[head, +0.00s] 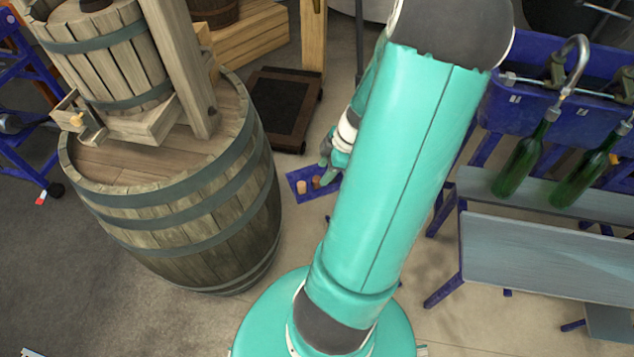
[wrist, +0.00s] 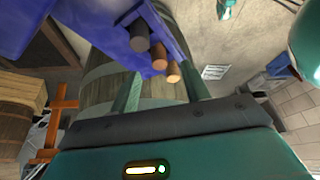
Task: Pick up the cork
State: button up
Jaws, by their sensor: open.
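The cork (head: 301,187) is a small light-tan cylinder standing on a small blue surface (head: 296,174). It also shows in the wrist view (wrist: 173,73), at the end of a row with a brown cylinder (wrist: 158,56) and a dark grey one (wrist: 138,36). My gripper (head: 327,178) is open and empty, just right of the row in the head view. In the wrist view its two green fingers (wrist: 160,85) point toward the row, and the cork appears between them, nearer the right finger. No contact shows; the depth gap is unclear.
A large barrel (head: 180,215) carrying a wooden press (head: 110,60) stands close left of the blue surface. A dark platform (head: 280,108) lies behind it. At right is a blue bottling rack (head: 540,70) with green bottles (head: 520,160) and a grey bench (head: 545,255).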

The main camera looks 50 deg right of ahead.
jog(key=x, duration=0.4)
jog(key=shift+w+f, duration=0.1)
jog(key=shift+f, duration=0.2)
grip_shut()
